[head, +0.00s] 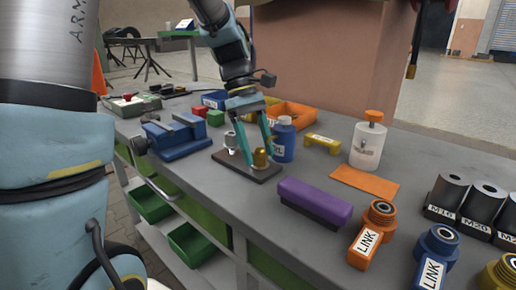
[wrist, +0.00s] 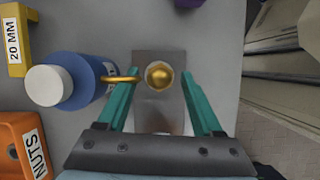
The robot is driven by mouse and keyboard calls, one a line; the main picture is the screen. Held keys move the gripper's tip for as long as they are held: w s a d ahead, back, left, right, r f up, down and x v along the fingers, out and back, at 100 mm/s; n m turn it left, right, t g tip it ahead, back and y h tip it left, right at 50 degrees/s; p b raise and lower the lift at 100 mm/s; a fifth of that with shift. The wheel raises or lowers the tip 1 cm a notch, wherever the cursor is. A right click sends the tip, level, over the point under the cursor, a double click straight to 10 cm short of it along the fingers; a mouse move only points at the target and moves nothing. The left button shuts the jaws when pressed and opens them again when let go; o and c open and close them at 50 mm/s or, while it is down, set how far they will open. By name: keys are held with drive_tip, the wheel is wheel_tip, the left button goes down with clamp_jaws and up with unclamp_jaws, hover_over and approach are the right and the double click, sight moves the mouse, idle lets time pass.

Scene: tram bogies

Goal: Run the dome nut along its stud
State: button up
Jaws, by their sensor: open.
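The gold dome nut (head: 260,158) stands at the near right end of a dark base plate (head: 236,170) on the bench. In the wrist view the nut (wrist: 159,75) shows as a round gold dome over the plate (wrist: 146,60). Its stud is hidden beneath it. My gripper (head: 261,156) is open, with its teal fingers pointing down, one on each side of the nut. In the wrist view the gripper (wrist: 160,78) has a visible gap between each finger and the nut. A pale upright piece (head: 230,141) stands at the plate's other end.
A blue bottle (head: 284,143) stands close beside one finger; a gold loop (wrist: 120,79) shows between them in the wrist view. A blue vise (head: 178,138) is left, a purple block (head: 314,200) in front right. An orange bin (head: 293,112) is behind.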

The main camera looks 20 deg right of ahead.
clamp_jaws()
idle(0.6)
